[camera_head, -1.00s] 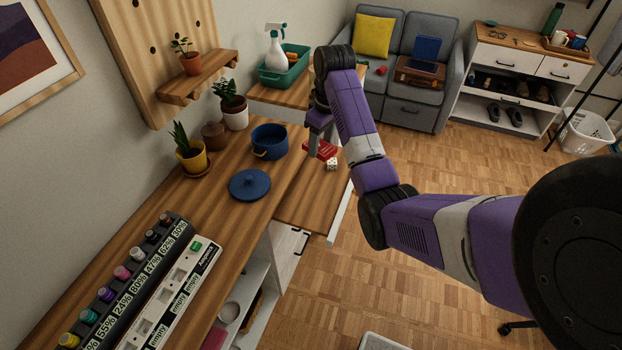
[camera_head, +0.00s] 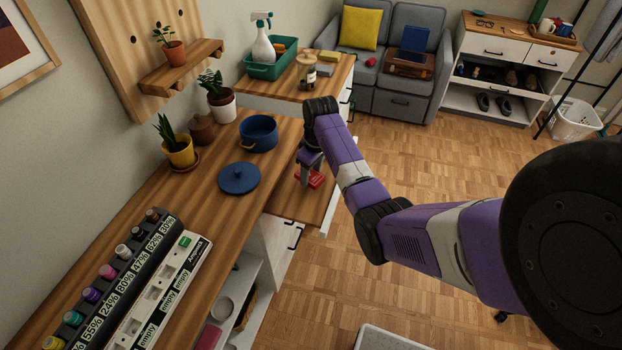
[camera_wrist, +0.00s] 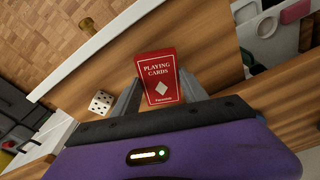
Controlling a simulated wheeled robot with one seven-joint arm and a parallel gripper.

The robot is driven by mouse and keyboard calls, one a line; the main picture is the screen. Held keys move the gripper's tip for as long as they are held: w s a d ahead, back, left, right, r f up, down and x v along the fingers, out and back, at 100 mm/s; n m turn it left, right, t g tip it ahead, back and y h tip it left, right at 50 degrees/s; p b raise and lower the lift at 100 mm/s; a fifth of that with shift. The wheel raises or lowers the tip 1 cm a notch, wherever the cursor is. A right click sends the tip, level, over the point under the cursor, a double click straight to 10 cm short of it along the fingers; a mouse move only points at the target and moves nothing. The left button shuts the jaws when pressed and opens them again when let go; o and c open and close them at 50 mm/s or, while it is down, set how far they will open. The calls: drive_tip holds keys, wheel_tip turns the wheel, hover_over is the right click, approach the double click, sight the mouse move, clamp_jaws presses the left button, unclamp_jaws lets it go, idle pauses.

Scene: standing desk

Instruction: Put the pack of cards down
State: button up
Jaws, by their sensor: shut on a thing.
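The pack of cards (camera_wrist: 158,78) is a red box with white lettering, seen in the wrist view between the two grey fingers of my gripper (camera_wrist: 158,98). My gripper is shut on it. In the head view the red pack (camera_head: 315,178) shows at the fingertips of my gripper (camera_head: 308,176), low over the lower wooden surface (camera_head: 290,205). I cannot tell whether the pack touches that surface. A white die (camera_wrist: 100,102) lies to the left of the pack in the wrist view.
A blue pot (camera_head: 258,133) and its blue lid (camera_head: 239,179) stand on the higher desk top beside my gripper. A pale raised edge (camera_wrist: 95,50) borders the lower surface.

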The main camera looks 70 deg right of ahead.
sight(312, 176)
drive_tip(key=shift+f, duration=1.55)
drive_tip(key=shift+f, duration=0.1)
drive_tip(key=o, duration=1.4)
drive_tip(key=r, duration=0.4)
drive_tip(key=s+r, duration=0.1)
drive_tip(key=r, duration=0.7)
drive_tip(key=shift+s+a+r, duration=0.1)
drive_tip(key=shift+s+a, duration=0.1)
drive_tip(key=shift+s, duration=0.05)
